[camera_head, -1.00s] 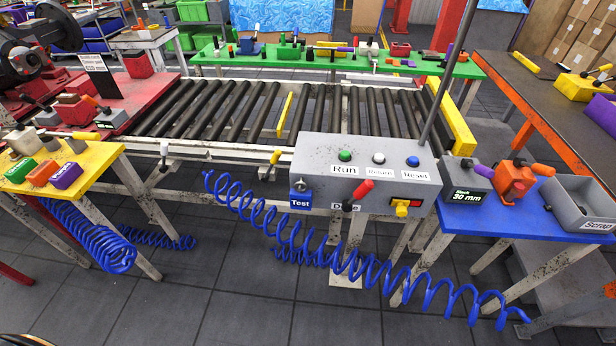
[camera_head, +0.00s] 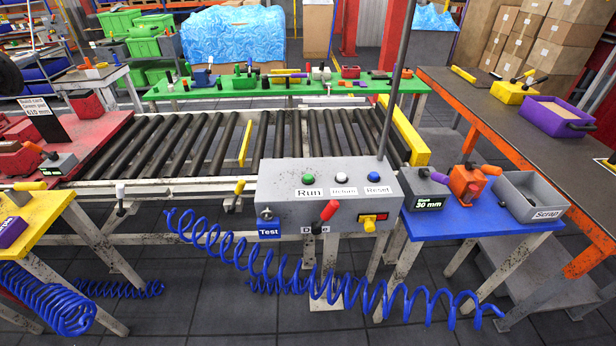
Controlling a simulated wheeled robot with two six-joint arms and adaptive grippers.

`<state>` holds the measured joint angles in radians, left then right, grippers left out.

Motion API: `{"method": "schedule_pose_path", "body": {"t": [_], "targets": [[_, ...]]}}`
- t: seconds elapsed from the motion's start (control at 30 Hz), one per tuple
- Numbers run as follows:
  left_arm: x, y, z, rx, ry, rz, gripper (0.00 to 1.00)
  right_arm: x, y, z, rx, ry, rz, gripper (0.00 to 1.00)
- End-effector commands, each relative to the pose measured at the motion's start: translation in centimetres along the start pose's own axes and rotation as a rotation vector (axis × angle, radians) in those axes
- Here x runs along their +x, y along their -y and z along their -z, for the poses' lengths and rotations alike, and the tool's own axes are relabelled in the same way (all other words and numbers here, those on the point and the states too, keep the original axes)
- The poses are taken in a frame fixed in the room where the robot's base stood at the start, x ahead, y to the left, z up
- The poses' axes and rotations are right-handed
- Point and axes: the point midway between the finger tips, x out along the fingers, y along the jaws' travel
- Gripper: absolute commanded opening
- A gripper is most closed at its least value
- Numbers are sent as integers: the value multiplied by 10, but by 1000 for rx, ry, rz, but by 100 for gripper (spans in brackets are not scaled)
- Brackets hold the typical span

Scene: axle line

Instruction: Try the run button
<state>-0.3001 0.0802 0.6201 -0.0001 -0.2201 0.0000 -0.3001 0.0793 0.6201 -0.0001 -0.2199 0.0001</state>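The green run button (camera_head: 308,178) sits on top of the grey control box (camera_head: 280,206) at the front of the roller conveyor, above a label reading Run. Beside it are a white button (camera_head: 343,178) labelled Return and a blue button (camera_head: 374,177) labelled Reset. The box front has a Test switch (camera_head: 268,214), a red-handled lever (camera_head: 325,215) whose label is partly hidden, and a yellow block with a red part (camera_head: 372,218). Neither of my grippers shows in the head view.
The roller conveyor (camera_head: 205,143) lies behind the box, with a thin upright pole at the box's right. A blue table (camera_head: 465,216) with a scrap bin (camera_head: 530,196) stands right. A blue coiled hose (camera_head: 330,285) hangs in front. A yellow table (camera_head: 40,222) stands left.

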Motion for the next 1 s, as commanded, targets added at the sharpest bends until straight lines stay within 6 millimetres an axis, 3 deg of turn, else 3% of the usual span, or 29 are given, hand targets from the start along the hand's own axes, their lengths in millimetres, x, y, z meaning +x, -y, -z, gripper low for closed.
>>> {"method": "schedule_pose_path", "body": {"t": [0.07, 0.57, 1.0], "targets": [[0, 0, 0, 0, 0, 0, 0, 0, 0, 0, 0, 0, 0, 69], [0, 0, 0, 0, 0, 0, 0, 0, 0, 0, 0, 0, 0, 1], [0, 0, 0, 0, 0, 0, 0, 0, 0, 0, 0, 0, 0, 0]]}}
